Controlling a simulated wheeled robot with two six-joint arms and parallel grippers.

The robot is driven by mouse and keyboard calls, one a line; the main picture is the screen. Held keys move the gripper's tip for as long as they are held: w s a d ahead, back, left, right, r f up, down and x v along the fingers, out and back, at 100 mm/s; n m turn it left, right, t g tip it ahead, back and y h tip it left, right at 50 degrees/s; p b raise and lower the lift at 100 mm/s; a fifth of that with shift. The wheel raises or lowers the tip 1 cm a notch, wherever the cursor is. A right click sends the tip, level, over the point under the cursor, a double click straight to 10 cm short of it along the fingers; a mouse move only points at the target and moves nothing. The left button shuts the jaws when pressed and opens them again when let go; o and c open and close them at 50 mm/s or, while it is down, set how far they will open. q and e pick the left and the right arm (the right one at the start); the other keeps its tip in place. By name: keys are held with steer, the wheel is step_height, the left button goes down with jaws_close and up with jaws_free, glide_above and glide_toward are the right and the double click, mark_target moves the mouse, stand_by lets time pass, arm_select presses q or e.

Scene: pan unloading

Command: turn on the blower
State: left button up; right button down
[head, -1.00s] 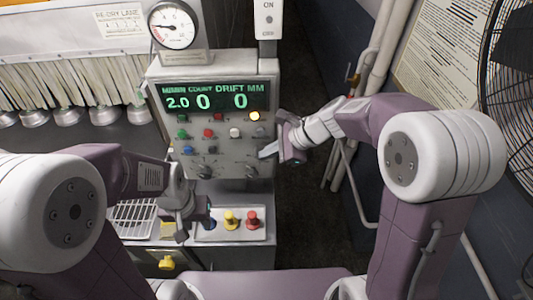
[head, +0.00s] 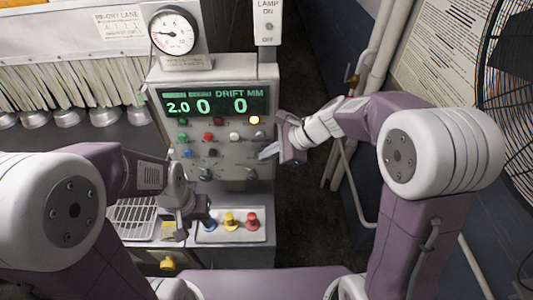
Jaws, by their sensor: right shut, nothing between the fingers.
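The control panel (head: 228,168) stands ahead of me, with rows of small coloured buttons and two dark knobs. A yellow lamp or button (head: 254,119) at its upper right glows. No blower label is readable. My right gripper (head: 267,152) is shut and empty, with its fingertips in front of the panel's lower right part, near the dark button (head: 257,138) and above the right knob (head: 251,174). I cannot tell if it touches the panel. My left gripper (head: 183,232) hangs low at the panel's lower left, beside the tray of pegs. Its jaw opening is unclear.
A display (head: 218,103) reads 2.0, 0 and 0. A round gauge (head: 173,32) and a lamp switch box (head: 268,22) stand above. A tray (head: 240,238) holds blue, yellow and red pegs. A wire rack (head: 132,218) is left, pipes (head: 372,65) and a fan (head: 510,70) right.

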steer(key=v, duration=0.9)
steer(key=shift+a, duration=0.1)
steer(key=shift+f+b, duration=0.1)
steer(key=shift+b, duration=0.2)
